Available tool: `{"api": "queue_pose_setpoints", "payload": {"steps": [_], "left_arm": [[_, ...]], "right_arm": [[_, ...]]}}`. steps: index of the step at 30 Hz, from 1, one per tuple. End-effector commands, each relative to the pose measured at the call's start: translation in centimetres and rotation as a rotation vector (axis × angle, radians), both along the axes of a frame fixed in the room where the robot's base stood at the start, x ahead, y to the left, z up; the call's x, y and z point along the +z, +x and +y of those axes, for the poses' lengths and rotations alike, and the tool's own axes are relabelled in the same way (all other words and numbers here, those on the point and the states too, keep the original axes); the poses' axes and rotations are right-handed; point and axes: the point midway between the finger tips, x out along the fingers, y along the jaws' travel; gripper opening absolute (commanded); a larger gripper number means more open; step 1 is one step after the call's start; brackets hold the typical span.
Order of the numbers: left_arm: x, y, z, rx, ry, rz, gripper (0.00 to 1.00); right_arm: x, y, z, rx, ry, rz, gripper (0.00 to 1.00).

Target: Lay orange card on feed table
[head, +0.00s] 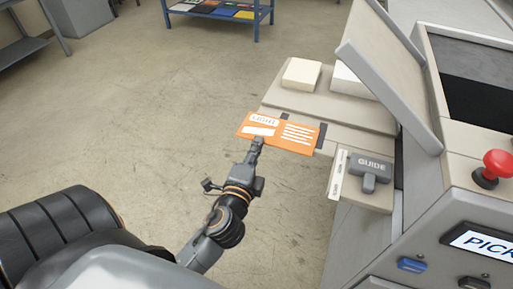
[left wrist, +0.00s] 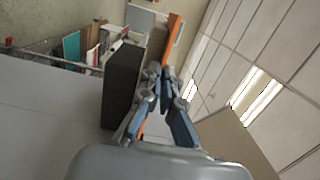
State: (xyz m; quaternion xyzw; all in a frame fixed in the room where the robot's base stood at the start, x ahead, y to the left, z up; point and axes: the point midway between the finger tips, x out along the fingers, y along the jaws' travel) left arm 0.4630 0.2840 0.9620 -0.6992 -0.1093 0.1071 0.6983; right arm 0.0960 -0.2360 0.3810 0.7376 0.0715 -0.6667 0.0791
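My left gripper (head: 256,143) is shut on the card's near edge. The card looks roughly flat and overlaps the table's edge in the picture; I cannot tell whether it touches the surface. In the left wrist view the card (left wrist: 174,40) shows nearly edge-on between the fingertips (left wrist: 165,78). My right gripper is not in view.
Cream (head: 301,74) and white blocks lie at the table's back. Dark strips (head: 321,136) sit beside the card. A grey GUIDE handle (head: 371,169) is at the near side. A raised panel (head: 390,72) and red button (head: 497,164) stand right. Open floor lies left.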

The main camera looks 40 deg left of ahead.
Motion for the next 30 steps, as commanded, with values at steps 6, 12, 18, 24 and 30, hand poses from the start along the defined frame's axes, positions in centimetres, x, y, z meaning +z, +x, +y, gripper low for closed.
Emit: {"api": "queue_pose_setpoints", "payload": {"steps": [6,12,18,24,30], "left_arm": [[-0.1,0.0,0.0,0.0,-0.001,0.003,0.0],[-0.3,0.0,0.0,0.0,-0.001,0.003,0.19],[-0.3,0.0,0.0,0.0,-0.001,0.003,0.28],[0.0,0.0,0.0,-0.001,-0.001,0.002,0.28],[-0.4,-2.2,-0.7,0.0,-0.005,0.005,0.28]], "right_arm": [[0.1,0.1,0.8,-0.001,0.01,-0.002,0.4],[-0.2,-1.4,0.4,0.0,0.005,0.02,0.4],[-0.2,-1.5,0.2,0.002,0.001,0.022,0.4],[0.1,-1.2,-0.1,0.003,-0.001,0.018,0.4],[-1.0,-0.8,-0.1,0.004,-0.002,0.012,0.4]]}}
